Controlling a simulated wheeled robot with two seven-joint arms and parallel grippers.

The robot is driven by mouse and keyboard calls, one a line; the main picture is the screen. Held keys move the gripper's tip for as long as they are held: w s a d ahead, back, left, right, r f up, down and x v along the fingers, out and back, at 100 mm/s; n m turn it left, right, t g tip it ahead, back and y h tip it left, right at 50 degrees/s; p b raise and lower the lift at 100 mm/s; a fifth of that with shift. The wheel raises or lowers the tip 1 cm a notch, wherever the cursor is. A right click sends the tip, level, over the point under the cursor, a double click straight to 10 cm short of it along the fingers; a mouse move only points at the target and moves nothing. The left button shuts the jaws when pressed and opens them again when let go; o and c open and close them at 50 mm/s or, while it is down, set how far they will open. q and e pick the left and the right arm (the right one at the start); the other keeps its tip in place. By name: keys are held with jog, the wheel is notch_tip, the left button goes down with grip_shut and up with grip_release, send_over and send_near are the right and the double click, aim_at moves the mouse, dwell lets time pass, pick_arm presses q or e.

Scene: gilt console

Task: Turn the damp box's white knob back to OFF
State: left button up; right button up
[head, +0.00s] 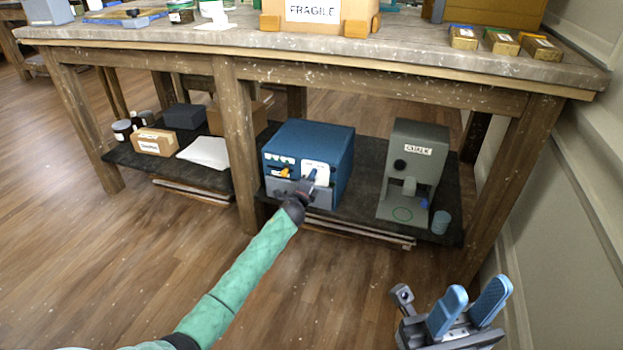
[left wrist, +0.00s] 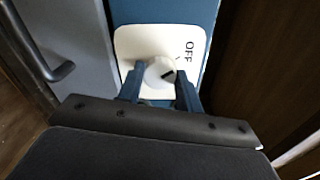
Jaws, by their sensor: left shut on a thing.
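The blue damp box (head: 313,136) stands on the dark lower shelf under the bench. Its white dial plate (head: 316,168) is at the right of its front. The white knob (left wrist: 157,73) shows in the left wrist view on the dial plate (left wrist: 130,42), with a dark mark on its right side. The printed OFF (left wrist: 188,52) is to the upper right of the knob. My left gripper (head: 309,182) is at the plate, its blue fingers on both sides of the knob and shut on it. My right gripper (head: 468,308) is open and empty, low at the right.
A grey machine (head: 421,145) and a small blue cup (head: 440,222) stand right of the damp box. A wooden bench leg (head: 237,150) rises to its left. A dark handle (left wrist: 45,55) is beside the left gripper. The bench top (head: 330,50) overhangs the shelf.

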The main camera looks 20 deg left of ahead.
pick_arm(q)
jog(key=shift+n, duration=0.4)
jog(key=o, duration=1)
jog(key=shift+a, duration=0.1)
jog(key=shift+s, duration=0.15)
jog(key=s+p, duration=0.2)
jog(key=s, duration=0.5)
jog(key=shift+s, duration=0.25)
jog(key=shift+a, duration=0.1)
